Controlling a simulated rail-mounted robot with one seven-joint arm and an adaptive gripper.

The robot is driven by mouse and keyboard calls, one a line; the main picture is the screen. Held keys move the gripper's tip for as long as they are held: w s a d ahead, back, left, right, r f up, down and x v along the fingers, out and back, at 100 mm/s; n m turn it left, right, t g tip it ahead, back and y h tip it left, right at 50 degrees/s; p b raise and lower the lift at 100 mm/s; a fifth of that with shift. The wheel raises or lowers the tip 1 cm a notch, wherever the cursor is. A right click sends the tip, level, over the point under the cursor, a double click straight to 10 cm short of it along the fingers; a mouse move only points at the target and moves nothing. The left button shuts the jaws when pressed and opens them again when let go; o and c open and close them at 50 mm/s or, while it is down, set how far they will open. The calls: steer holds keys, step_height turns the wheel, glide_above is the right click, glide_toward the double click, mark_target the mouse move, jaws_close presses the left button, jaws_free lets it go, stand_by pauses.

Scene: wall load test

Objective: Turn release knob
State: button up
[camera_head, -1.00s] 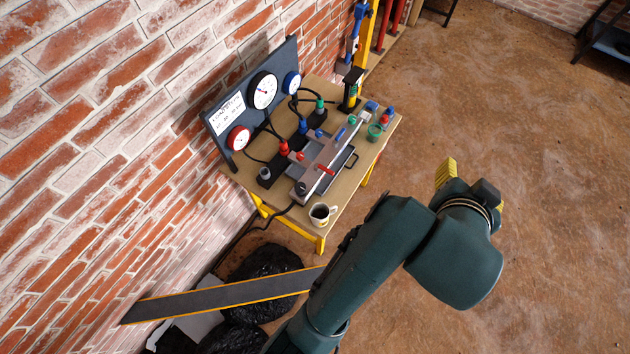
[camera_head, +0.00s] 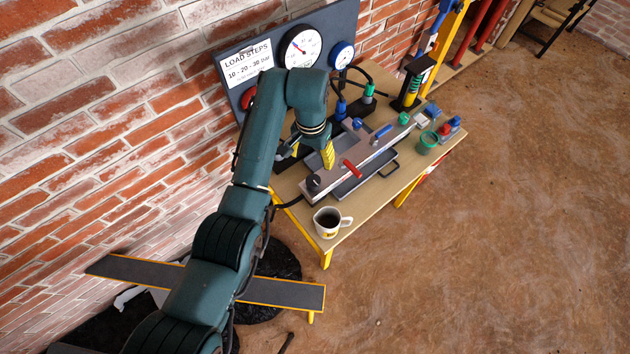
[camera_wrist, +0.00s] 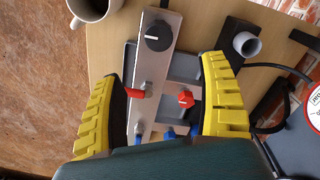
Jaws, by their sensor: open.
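A black round knob with a white mark (camera_wrist: 158,35) sits at the near end of the grey metal panel (camera_wrist: 154,68). The same knob shows in the head view (camera_head: 313,183). A red lever (camera_head: 352,168) lies further along the panel. A red knob (camera_wrist: 185,98) shows between my fingers in the wrist view. No label tells which one is the release knob. My gripper (camera_wrist: 165,75) has its yellow fingers wide apart and empty, over the panel. In the head view its finger (camera_head: 328,155) is above the table, and my arm hides part of the bench behind.
A coffee mug (camera_head: 328,222) stands near the panel's near end, close to the table edge. A gauge board (camera_head: 265,45) stands behind, against the brick wall. Hoses run along the back.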

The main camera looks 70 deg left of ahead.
mark_target(314, 180)
step_height(314, 180, down, 13)
steer(key=shift+w+d+b, duration=0.1)
steer(key=shift+d+b, duration=0.05)
steer(key=shift+b, duration=0.9)
steer(key=c, duration=1.2)
